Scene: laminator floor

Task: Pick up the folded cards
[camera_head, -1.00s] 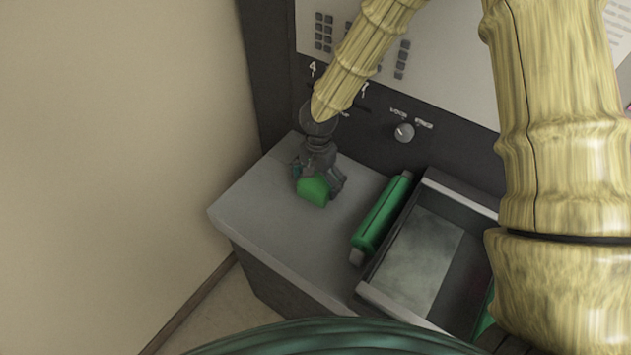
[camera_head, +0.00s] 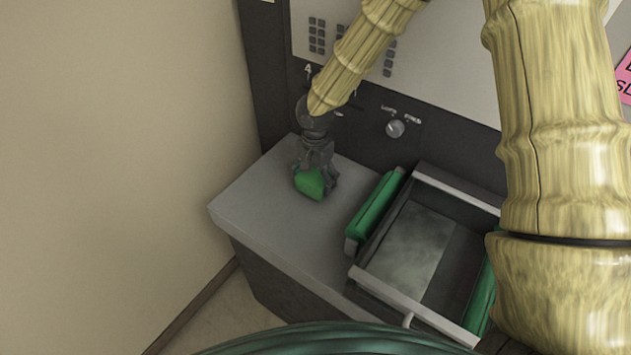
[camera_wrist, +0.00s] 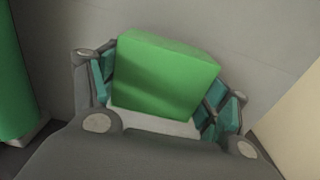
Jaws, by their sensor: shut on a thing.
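The folded cards appear as a green, block-like piece (camera_head: 309,184) at the left part of the grey top. In the wrist view the green piece (camera_wrist: 165,77) sits between the teal finger pads, with a pale strip along its lower edge. My gripper (camera_head: 316,187) points down and is shut on it from both sides. In the wrist view my gripper (camera_wrist: 162,98) has one finger at the left side and one at the right. I cannot tell whether the piece touches the top or is just above it.
A green roller-like bar (camera_head: 373,212) lies right of my gripper, beside an open tray (camera_head: 378,284) with a handle. A dark panel with a knob (camera_head: 396,128) rises behind. A beige wall (camera_head: 120,150) stands at the left. The front left of the grey top (camera_head: 270,225) is clear.

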